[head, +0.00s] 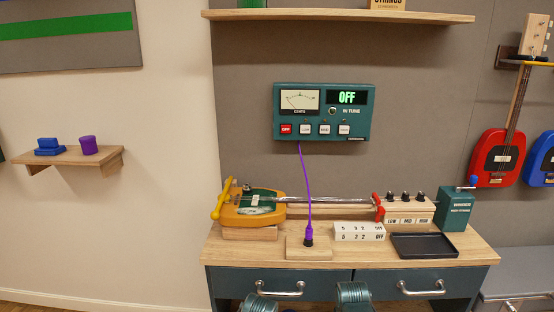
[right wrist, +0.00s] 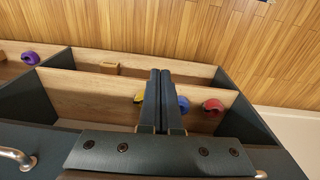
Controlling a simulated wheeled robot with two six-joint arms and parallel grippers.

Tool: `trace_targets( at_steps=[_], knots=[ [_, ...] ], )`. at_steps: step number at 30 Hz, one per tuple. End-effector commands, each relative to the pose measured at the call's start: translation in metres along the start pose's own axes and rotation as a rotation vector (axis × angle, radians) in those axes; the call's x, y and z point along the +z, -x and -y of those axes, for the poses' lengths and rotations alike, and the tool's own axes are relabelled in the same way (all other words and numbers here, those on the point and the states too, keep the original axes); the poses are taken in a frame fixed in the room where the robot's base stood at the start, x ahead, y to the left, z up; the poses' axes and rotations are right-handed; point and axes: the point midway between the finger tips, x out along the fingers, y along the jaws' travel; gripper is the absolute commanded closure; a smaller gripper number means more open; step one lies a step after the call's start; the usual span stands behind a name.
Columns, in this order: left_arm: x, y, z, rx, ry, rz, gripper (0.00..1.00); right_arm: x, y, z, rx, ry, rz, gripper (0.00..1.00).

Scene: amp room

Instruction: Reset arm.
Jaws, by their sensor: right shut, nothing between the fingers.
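My right gripper (right wrist: 160,75) shows in the right wrist view with its two dark fingers side by side and shut, nothing between them. It is in front of the open shelves (right wrist: 85,95) under the drawers of the workbench. In the head view, two teal ribbed parts, which look like my arms, reach up at the bottom edge in front of the drawers. No fingers show there, and my left gripper's fingers are out of sight.
The workbench top (head: 465,252) carries an orange-and-green device (head: 250,208), a purple cable plug (head: 308,236) and a black tray (head: 424,246). Drawer handles (head: 280,290) stick out in front. Red, blue and purple items lie in the shelves. The wooden floor (right wrist: 180,25) is clear.

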Motion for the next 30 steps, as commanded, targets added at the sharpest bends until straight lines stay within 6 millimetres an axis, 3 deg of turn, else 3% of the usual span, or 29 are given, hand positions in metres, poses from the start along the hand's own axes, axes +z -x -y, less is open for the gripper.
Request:
trace_targets(
  at_steps=[1,8,15,18,24,30],
  knots=[
    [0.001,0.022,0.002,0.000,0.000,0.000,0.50,0.001,0.022,0.008,0.000,0.020,0.005,1.00],
    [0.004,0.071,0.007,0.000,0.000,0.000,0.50,0.009,0.072,0.037,0.018,0.103,0.032,1.00],
    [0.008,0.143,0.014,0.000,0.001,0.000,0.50,0.026,0.146,0.075,0.050,0.223,0.071,1.00],
    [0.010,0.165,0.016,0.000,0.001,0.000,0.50,0.033,0.169,0.088,0.063,0.265,0.084,1.00],
    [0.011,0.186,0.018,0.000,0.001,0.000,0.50,0.042,0.193,0.102,0.081,0.315,0.099,1.00],
    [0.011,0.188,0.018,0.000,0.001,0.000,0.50,0.044,0.194,0.105,0.085,0.325,0.103,1.00]
  ],
)
